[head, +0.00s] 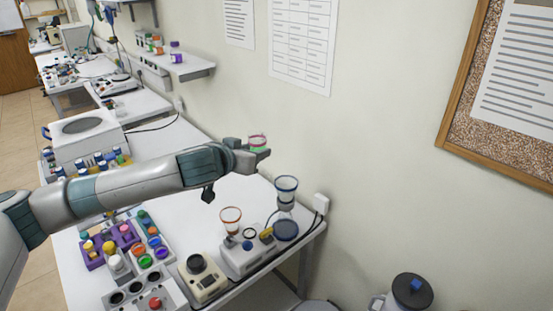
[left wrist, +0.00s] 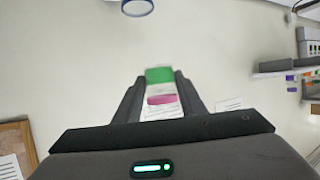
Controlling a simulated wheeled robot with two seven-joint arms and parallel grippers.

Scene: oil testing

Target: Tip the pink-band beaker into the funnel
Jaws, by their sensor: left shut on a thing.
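The pink-band beaker (head: 258,142) is held in the air by my left gripper (head: 248,156), in front of the wall. The left wrist view shows the beaker (left wrist: 161,98) between the two fingers, with a green part and a pink band; the fingers hide its sides. A blue-rimmed clear funnel (head: 286,184) stands at the bench's right end, lower and to the right of the gripper. A blue ring, probably its rim (left wrist: 137,8), shows at the top of the left wrist view. An orange-rimmed clear vessel (head: 231,216) stands to its left. My right gripper is out of view.
A white device (head: 243,257) with a cable sits below the vessels. A beige device (head: 203,280), a purple rack (head: 95,262) and several coloured caps lie nearer on the bench. A wall shelf (head: 190,68) is behind. The wall is close behind the gripper.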

